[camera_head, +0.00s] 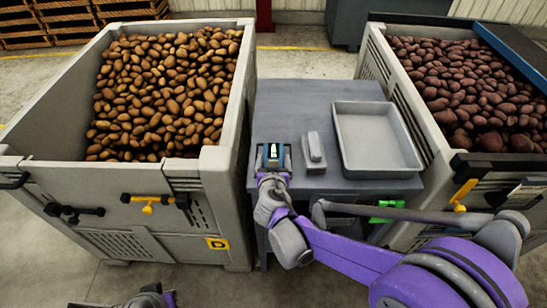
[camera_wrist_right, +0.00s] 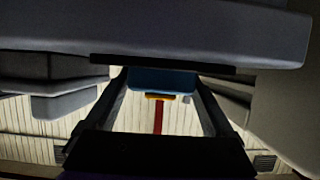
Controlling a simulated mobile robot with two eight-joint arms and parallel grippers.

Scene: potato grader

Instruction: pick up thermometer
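A small blue device with a yellow edge and a pale display, which looks like the thermometer (camera_head: 273,153), is at the near left part of the grey table (camera_head: 290,98). My right gripper (camera_head: 274,158) is at it, with one finger on each side.
A small grey block-shaped object (camera_head: 314,150) lies right of the device. An empty grey tray (camera_head: 345,164) is beyond it. Tall crates of brown potatoes (camera_head: 228,170) and dark red potatoes (camera_head: 406,104) flank the table closely. The table's back part is clear.

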